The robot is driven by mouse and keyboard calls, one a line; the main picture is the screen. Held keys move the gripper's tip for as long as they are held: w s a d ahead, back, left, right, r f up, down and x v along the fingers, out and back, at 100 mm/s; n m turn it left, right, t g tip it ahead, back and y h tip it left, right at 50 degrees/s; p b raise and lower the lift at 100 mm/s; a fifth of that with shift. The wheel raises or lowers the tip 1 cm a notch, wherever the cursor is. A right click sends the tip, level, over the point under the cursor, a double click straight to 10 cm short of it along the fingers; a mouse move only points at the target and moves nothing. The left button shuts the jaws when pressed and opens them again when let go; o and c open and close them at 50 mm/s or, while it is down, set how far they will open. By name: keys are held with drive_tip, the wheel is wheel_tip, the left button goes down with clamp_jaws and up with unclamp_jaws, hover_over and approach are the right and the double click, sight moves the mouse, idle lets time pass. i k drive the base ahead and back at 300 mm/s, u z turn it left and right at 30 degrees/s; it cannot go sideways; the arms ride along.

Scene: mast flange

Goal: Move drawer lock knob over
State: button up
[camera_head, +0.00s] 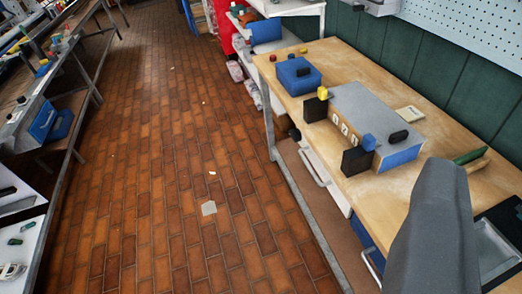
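I cannot pick out a drawer lock knob for sure. A white drawer front with a pale bar handle (313,166) shows under the wooden workbench (436,112) on the right. A second handle (371,268) sits lower, by a blue front. A grey box (375,112) with white number tiles stands on the bench, with black blocks, a yellow piece (323,93) and a blue knob-like piece (369,142) on or against it. A large smooth grey part of my arm covers the lower right and hides part of the bench. My gripper's fingertips do not show.
A blue box (298,76) stands at the bench's far end. A dark tray (497,245) lies at the right edge. Another cluttered bench (30,110) runs along the left. The brick-patterned floor between is mostly clear, with a small pale scrap (209,208).

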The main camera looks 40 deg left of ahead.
sight(296, 135)
drive_tip(key=u, duration=0.35)
drive_tip(key=k, duration=0.9)
drive_tip(key=u, duration=0.95)
drive_tip(key=i, duration=2.7)
drive_tip(key=z, duration=0.4)
